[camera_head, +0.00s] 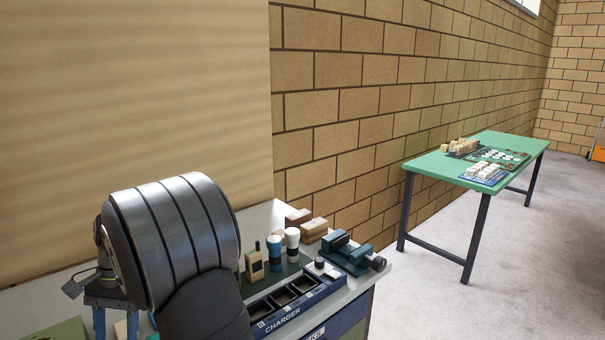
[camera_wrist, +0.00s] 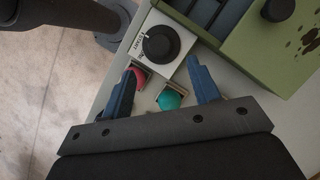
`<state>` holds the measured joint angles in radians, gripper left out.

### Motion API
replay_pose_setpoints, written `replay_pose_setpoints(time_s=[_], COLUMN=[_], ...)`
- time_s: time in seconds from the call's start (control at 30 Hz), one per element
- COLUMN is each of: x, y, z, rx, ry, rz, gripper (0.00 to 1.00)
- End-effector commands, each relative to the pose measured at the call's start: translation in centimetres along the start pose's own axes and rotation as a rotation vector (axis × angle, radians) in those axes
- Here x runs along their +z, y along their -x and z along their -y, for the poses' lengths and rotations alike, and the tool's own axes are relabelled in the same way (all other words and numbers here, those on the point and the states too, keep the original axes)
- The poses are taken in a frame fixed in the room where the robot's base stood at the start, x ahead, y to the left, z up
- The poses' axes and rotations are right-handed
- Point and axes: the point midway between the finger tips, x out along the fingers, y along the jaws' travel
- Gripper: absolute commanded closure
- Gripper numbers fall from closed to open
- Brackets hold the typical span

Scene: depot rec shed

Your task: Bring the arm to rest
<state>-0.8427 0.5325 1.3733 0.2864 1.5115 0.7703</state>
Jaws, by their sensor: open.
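My gripper (camera_wrist: 161,68) is open, with its two blue fingers spread apart in the wrist view. Nothing is held between them. The fingers reach over a grey bench top near its edge, and the height above it is hard to tell. In the head view my gripper (camera_head: 115,322) is at the lower left, pointing down. Its fingertips are cut off by the bottom edge, and my arm's metal link covers part of the bench beside it.
Near the fingers are a red button (camera_wrist: 138,78), a teal button (camera_wrist: 169,99), a white knob box (camera_wrist: 152,53) and a green box (camera_wrist: 268,45). A green table (camera_head: 425,163) stands farther right.

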Motion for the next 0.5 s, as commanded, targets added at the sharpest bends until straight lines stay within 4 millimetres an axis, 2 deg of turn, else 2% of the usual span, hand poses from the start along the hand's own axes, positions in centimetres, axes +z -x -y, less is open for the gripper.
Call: replay_pose_setpoints(time_s=[0.03,0.2,0.4,0.5], x=[0.1,0.1,0.0,0.0], y=[-1.1,-4.4,-7.1,-7.8], z=[0.0,0.0,0.0,0.0], rx=[0.003,0.002,0.002,0.001], ry=[0.0,0.0,-0.001,0.0], rz=[0.002,0.002,0.001,0.001], gripper=[0.44,0.44,0.44,0.44])
